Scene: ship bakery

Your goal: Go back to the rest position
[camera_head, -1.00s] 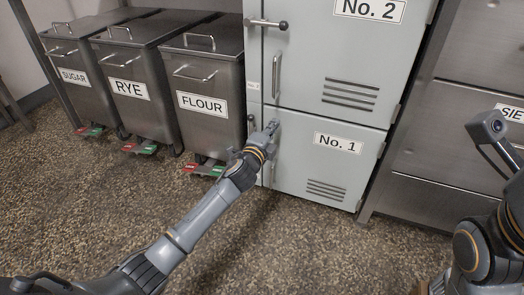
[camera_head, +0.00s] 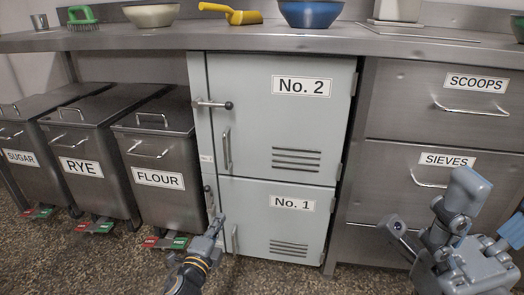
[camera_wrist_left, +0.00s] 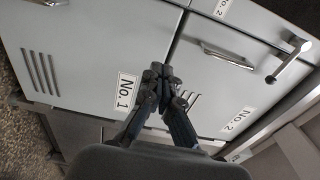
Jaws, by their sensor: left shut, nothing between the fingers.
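My left gripper (camera_head: 217,222) is in front of the lower locker door, No. 1 (camera_head: 268,226), near its left edge and its vertical handle (camera_head: 235,240). In the left wrist view the fingers of my left gripper (camera_wrist_left: 158,72) are together and hold nothing. The doors No. 1 and No. 2 (camera_head: 250,110) both look closed. Whether the fingertips touch the door cannot be told.
A lever latch (camera_head: 212,104) sticks out from door No. 2. A steel worktop (camera_head: 150,38) overhangs the lockers and carries bowls and a yellow scoop (camera_head: 232,14). Flour (camera_head: 160,185), rye (camera_head: 85,160) and sugar bins stand at left. Drawers (camera_head: 435,110) stand at right, behind my right arm.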

